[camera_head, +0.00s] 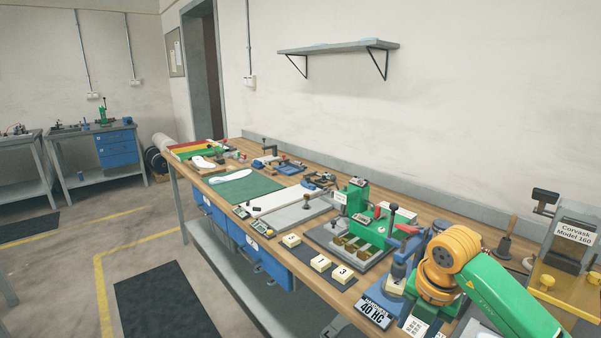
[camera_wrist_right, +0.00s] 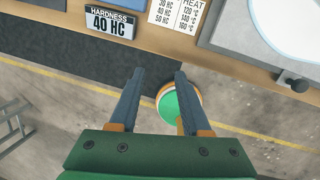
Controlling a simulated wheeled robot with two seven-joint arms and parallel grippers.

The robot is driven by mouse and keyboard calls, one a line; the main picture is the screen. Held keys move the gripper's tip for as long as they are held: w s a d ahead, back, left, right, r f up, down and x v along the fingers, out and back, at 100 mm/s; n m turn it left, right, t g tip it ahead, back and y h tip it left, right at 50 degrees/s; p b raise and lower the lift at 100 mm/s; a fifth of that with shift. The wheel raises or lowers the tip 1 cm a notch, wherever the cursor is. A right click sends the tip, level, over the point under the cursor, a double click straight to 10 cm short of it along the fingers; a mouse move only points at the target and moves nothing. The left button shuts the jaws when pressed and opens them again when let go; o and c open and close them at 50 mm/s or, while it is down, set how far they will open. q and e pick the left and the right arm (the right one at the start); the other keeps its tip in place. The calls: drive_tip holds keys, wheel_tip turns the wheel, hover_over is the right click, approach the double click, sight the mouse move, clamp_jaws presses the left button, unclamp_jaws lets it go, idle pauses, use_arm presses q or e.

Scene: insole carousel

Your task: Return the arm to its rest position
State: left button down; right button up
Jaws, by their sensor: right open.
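My right arm comes in from the lower right of the head view, over the near right part of the workbench (camera_head: 283,247). In the right wrist view my right gripper (camera_wrist_right: 159,74) is open, with its two fingers apart and nothing held between them. Its fingers point toward the bench's front edge, with the floor and a dark mat (camera_wrist_right: 60,62) behind them. The gripper's fingers are not clear in the head view. My left gripper is not in view.
A hardness sign reading 40 HC (camera_head: 374,312) stands at the bench's front edge; it also shows in the wrist view (camera_wrist_right: 111,22). The floor at left is mostly clear.

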drive_tip(key=a+f+m+t+y, duration=0.25)
drive_tip(key=a+f+y, duration=0.35)
drive_tip(key=a, duration=0.4)
drive_tip(key=a+f+m+t+y, duration=0.1)
drive_tip(key=a+f+m+y, duration=0.3)
drive_tip(key=a+y, duration=0.45)
drive_tip(key=s+d+f+m+t+h, duration=0.2)
drive_tip(key=s+d+f+m+h, duration=0.35)
drive_tip(key=f, duration=0.55)
drive_tip(key=s+d+f+m+t+h, duration=0.25)
drive_tip(key=d+f+m+h, duration=0.3)
drive_tip(key=f+m, duration=0.4)
drive_tip(key=s+d+f+m+g+h, duration=0.1)
drive_tip(key=s+f+g, duration=0.2)
drive_tip(key=s, duration=0.7)
drive_tip(key=s+d+f+m+g+h, duration=0.1)
drive_tip(key=s+d+f+g, duration=0.1)
drive_tip(key=s+f, duration=0.4)
drive_tip(key=s+d+f+m+g+h, duration=0.1)
drive_tip(key=s+f+g, duration=0.3)
drive_tip(key=s, duration=1)
drive_tip(key=shift+s+d+f+m, duration=0.15)
drive_tip(key=shift+d+f+m, duration=0.35)
drive_tip(key=shift+f, duration=0.3)
